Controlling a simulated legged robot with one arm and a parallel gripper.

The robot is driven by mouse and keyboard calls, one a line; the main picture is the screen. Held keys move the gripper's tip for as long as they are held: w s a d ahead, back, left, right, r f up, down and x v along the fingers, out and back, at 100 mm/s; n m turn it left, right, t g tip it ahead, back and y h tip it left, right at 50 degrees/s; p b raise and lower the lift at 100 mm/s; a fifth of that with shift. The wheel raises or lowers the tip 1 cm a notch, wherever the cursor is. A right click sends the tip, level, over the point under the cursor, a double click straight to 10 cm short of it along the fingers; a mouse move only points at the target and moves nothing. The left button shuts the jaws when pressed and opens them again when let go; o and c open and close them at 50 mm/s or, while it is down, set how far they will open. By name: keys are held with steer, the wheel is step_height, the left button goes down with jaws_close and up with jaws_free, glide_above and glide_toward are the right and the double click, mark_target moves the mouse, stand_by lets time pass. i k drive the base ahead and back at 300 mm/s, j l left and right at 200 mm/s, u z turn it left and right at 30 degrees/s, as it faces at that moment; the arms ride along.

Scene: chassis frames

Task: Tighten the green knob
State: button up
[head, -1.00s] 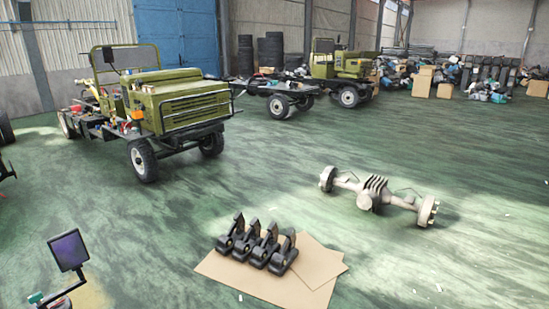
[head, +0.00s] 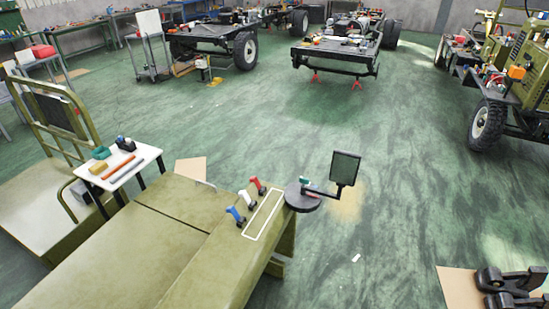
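A small green knob (head: 304,180) shows in the head view, at the joint where a thin black arm carries a dark rectangular mirror (head: 345,168). Beside the knob is a round black disc (head: 300,199) at the right end of an olive-green vehicle body (head: 150,260). The knob is small in the picture, and I cannot tell how tight it is. The mirror stands upright on its arm.
Red (head: 258,184), white (head: 246,198) and blue (head: 236,214) levers stand on the body left of the knob. A small white table (head: 142,160) with tools is at left. The green floor beyond the mirror is clear.

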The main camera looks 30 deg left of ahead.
mark_target(304, 181)
steer(key=i+j+u, duration=0.15)
steer(key=u, duration=0.35)
steer(key=i+u, duration=0.3)
steer(key=u, duration=0.15)
steer(key=i+u, duration=0.25)
steer(key=u, duration=0.25)
steer(key=i+l+u, duration=0.1)
steer(key=i+u, duration=0.15)
steer(key=u, duration=0.25)
steer(key=i+z, duration=0.15)
steer(key=z, duration=0.25)
steer(key=i+j+z, duration=0.15)
steer(key=z, duration=0.2)
steer(key=i+j+z, duration=0.1)
steer(key=z, duration=0.75)
